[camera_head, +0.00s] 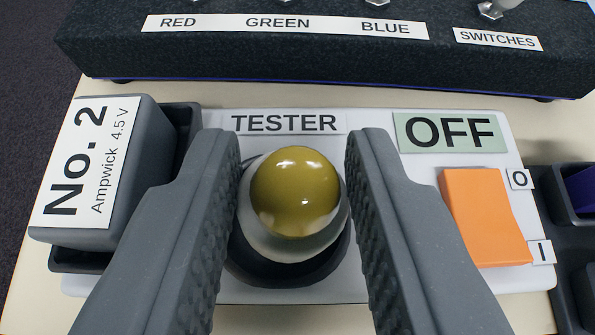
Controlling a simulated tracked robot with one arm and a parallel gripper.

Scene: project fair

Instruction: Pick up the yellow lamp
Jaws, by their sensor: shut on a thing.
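The yellow lamp (297,192) has a glossy, round, dull yellow dome on a pale grey collar. It stands upright over a dark round socket on the white tester board (380,285). My gripper (294,165) is around the lamp, with one grey finger on its left and one on its right. The fingers are shut on the lamp's collar. The lamp's underside is hidden, so I cannot tell whether it is still seated in the socket.
An orange rocker switch (484,217) and an OFF sign (450,132) are on the board's right. A grey No. 2 battery block (140,170) sits in a dark holder at left. A dark switch box (330,58) spans the back. A dark tray (560,215) stands at right.

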